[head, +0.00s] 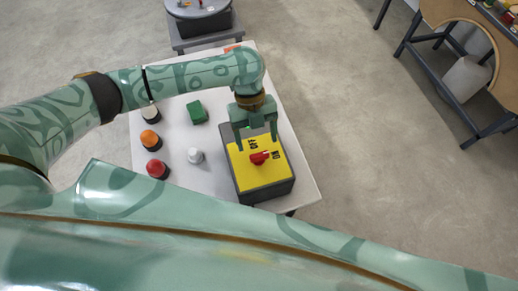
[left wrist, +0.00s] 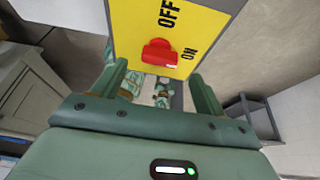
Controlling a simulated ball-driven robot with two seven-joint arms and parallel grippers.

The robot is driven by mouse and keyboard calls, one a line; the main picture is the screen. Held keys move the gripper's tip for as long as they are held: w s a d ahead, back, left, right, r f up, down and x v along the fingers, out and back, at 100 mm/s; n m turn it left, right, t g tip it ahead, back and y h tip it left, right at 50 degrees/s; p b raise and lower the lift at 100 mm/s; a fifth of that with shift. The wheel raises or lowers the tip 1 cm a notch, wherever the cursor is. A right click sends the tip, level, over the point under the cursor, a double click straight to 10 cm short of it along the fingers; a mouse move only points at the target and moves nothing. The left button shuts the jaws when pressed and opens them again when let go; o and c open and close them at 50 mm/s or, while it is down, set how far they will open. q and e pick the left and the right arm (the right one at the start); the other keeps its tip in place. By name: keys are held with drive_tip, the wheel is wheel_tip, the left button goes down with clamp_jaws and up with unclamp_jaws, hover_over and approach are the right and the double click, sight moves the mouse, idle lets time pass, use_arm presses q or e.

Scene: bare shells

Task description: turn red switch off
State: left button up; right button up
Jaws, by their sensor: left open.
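The red switch (head: 259,158) is a rotary knob on the yellow top face of a dark grey box (head: 264,194). OFF and ON are printed on that face. In the head view the knob's long side points right, towards ON. In the left wrist view the red switch (left wrist: 158,53) lies below OFF and beside ON. My left gripper (head: 257,140) is above the yellow face, near the OFF side of the knob. Its fingers (left wrist: 161,85) are spread apart with nothing between them, and appear apart from the knob. My right gripper is not in view.
The white table (head: 185,176) also holds a green block (head: 197,112), a white knob (head: 195,155), and red (head: 157,169), orange (head: 150,139) and pale (head: 150,113) round buttons to the left. A wooden table (head: 490,60) stands far right. Open floor lies between.

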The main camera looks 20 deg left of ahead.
sight(259, 154)
use_arm(q)
drive_tip(key=x, duration=0.4)
drive_tip(key=shift+s, duration=0.1)
drive_tip(key=shift+s+d+f, duration=0.1)
drive_tip(key=shift+f, duration=0.3)
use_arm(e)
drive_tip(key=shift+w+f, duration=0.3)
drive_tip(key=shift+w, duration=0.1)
use_arm(q)
drive_tip(key=c, duration=1)
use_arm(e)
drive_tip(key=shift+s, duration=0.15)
use_arm(q)
drive_tip(key=shift+r, duration=0.1)
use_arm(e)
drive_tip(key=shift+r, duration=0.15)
